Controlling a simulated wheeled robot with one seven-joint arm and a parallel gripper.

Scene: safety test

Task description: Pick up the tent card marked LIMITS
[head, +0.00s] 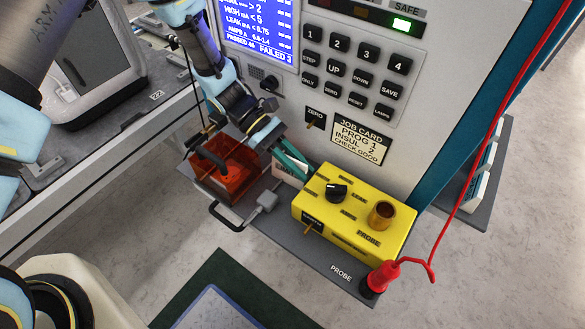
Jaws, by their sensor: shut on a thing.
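The tent card marked LIMITS (284,168) is a small pale card on the grey shelf, between an orange-red box and a yellow box. My gripper (295,166) reaches down to it from the upper left, with teal fingers shut on the card. The fingers and the yellow box hide part of the card and its lettering. I cannot tell whether the card's foot touches the shelf.
The orange-red box (233,172) with a black handle is close on the left. The yellow box (365,228) with a knob is close on the right. A red probe (381,277) with a red cable stands at the shelf's right end. The tester panel (400,165) rises behind.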

